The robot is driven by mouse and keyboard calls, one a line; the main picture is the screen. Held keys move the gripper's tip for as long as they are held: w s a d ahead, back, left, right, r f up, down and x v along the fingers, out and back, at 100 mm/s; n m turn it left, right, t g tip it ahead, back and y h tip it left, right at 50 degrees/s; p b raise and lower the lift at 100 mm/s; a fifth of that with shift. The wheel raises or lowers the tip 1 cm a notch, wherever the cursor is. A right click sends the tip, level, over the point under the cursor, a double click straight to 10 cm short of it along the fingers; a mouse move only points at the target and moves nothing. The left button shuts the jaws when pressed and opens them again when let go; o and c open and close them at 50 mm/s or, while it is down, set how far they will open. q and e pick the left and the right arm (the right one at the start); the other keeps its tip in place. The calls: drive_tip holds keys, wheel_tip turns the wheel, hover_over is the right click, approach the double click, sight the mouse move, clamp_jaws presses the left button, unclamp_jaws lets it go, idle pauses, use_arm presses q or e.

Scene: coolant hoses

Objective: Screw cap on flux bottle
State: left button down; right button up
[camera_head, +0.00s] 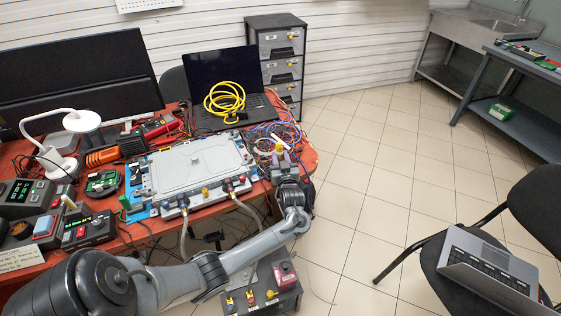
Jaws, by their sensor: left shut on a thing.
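My left arm comes in from the lower left and reaches across the front of the red table (30,262). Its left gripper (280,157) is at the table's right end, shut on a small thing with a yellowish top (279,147). The thing is tiny and partly hidden by the fingers, so I cannot tell whether it is the flux bottle or its cap. No other flux bottle or cap can be made out clearly. My right gripper is not in view.
A grey-white battery-like case (195,165) with hose fittings on its front lies left of the gripper. Tangled wires (283,134) lie just behind it. An open laptop (222,70) with a coiled yellow cable (224,102) stands at the back. Open tiled floor lies to the right.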

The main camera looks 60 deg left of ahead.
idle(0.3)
use_arm(q)
drive_tip(key=shift+f, duration=0.2)
drive_tip(key=c, duration=0.8)
unclamp_jaws()
drive_tip(key=shift+r, duration=0.25)
drive_tip(key=p+v, duration=0.3)
drive_tip(key=v, duration=0.9)
drive_tip(key=shift+d+f, duration=0.1)
drive_tip(key=shift+f, duration=0.05)
